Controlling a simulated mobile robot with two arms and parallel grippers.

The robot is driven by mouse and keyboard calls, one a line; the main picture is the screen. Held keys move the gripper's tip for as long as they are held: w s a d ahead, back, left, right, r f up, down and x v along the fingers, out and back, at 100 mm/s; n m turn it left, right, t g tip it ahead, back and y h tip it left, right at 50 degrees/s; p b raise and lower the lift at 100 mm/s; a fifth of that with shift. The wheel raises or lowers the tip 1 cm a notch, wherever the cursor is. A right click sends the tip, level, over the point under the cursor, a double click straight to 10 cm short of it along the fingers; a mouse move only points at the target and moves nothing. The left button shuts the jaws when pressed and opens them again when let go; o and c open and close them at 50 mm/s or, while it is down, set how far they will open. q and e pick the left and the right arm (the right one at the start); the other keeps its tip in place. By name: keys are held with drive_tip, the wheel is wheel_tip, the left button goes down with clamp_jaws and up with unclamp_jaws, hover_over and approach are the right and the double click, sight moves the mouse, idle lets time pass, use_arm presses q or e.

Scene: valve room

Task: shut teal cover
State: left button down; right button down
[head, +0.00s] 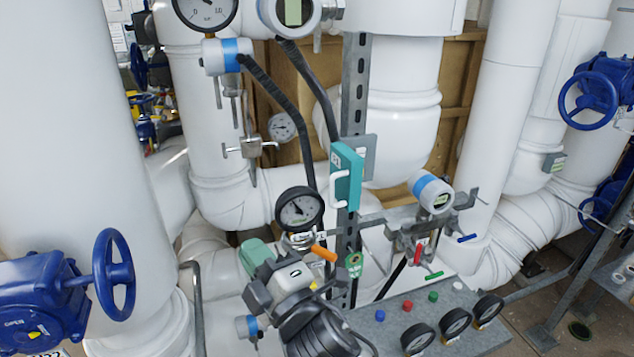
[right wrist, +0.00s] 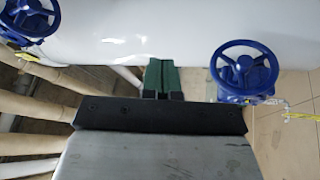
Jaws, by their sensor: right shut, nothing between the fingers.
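The teal cover (head: 349,170) is a tall narrow panel with a white handle (head: 336,188), near the middle of the head view. It stands out at an angle from a small grey box (head: 368,152) on an upright slotted rail, and looks open. Most of the box is hidden behind the cover. My right gripper (head: 257,256) is lower left of the cover and apart from it. Its green fingers are together and empty in the right wrist view (right wrist: 160,75), in front of a white pipe. The cover does not show there. My left gripper is not in view.
A round gauge (head: 299,209) and an orange lever (head: 323,253) are between my right arm and the cover. A grey panel (head: 455,312) with coloured buttons and gauges is at lower right. Thick white pipes (head: 85,130) and blue handwheels (head: 113,274) stand around.

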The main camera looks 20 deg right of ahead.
drive_tip(key=s+a+r+n+g+y, duration=0.3)
drive_tip(key=a+r+n+g+y, duration=0.35)
drive_tip(key=n, duration=0.65)
drive_tip(key=s+a+r+n+g+y, duration=0.4)
drive_tip(key=a+n+g+y, duration=0.25)
drive_tip(key=n+y, duration=0.5)
drive_tip(key=s+a+f+n+g+h, duration=0.25)
drive_tip(key=n+g+h, duration=0.3)
drive_tip(key=n, duration=0.45)
drive_tip(key=s+a+f+n+g+h, duration=0.2)
drive_tip(key=a+n+g+h, duration=0.15)
drive_tip(key=n+g, duration=0.45)
drive_tip(key=w+d+f+n+t+h, duration=0.65)
drive_tip(key=w+d+n+h, duration=0.35)
drive_tip(key=h, duration=0.3)
drive_tip(key=w+d+r+m+t+h, duration=0.1)
drive_tip(key=w+d+r+t+h, duration=0.1)
drive_tip(key=w+d+r+h, duration=0.3)
drive_tip(key=d+r+t+h, duration=0.1)
drive_tip(key=d+r+h, duration=0.15)
drive_tip(key=d, duration=0.35)
drive_tip(key=w+d+r+m+t+h, duration=0.1)
drive_tip(key=w+d+r+t+h, duration=0.1)
drive_tip(key=w+d+r, duration=0.3)
drive_tip(key=w+d+f+p, duration=0.1)
drive_tip(key=d+f+p, duration=0.3)
drive_tip(key=d+f, duration=0.2)
wheel_tip(320, 180, down, 3)
drive_tip(key=shift+w+r, duration=0.15)
drive_tip(key=shift+r, duration=0.05)
